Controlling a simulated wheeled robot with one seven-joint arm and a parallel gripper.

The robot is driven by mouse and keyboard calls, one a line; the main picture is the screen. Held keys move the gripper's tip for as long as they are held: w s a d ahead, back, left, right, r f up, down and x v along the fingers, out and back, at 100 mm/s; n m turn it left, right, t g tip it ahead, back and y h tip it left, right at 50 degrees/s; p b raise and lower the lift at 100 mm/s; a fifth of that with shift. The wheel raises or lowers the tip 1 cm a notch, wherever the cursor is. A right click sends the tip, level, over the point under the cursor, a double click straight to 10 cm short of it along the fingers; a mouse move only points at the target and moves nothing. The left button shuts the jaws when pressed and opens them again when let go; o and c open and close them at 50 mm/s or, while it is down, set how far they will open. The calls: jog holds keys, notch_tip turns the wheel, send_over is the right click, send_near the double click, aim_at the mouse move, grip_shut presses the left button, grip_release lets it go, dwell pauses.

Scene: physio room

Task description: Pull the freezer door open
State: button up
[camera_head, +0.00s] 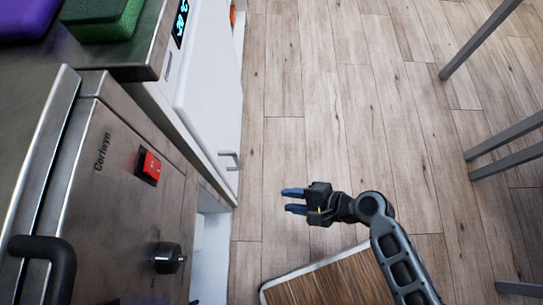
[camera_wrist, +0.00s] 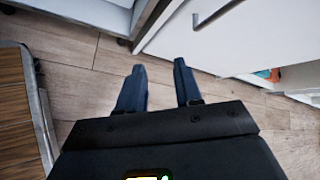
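The white freezer door (camera_head: 212,85) is on the left side of the head view, below a steel top with a lit display. Its small grey bar handle (camera_head: 230,160) is near the door's lower end in the picture. The door looks shut. In the wrist view the white door front (camera_wrist: 250,35) fills the upper right, with the handle (camera_wrist: 215,14) at the top edge. My gripper (camera_head: 285,200) is open and empty, to the right of and below the handle, apart from it. In the wrist view its two blue fingers (camera_wrist: 159,67) are apart with floor between them.
A steel appliance (camera_head: 120,190) with a red switch, a knob and a black handle (camera_head: 45,255) stands at left. A wood-topped piece (camera_head: 320,282) lies below my gripper. Grey metal legs (camera_head: 480,40) are at right. The plank floor between is clear.

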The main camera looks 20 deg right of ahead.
jog(key=w+a+f+m+g+y+b, duration=0.25)
jog(key=w+y+b, duration=0.3)
jog(key=w, duration=0.35)
jog(key=m+y+b, duration=0.1)
jog(key=y+b, duration=0.3)
send_near(236, 158)
jog(key=w+a+f, duration=0.2)
jog(key=a, duration=0.1)
jog(key=shift+g, duration=0.45)
jog(key=a, duration=0.2)
jog(key=a+b, duration=0.1)
jog(key=a, duration=0.4)
jog(key=shift+w+r, duration=0.2)
jog(key=shift+w, duration=0.1)
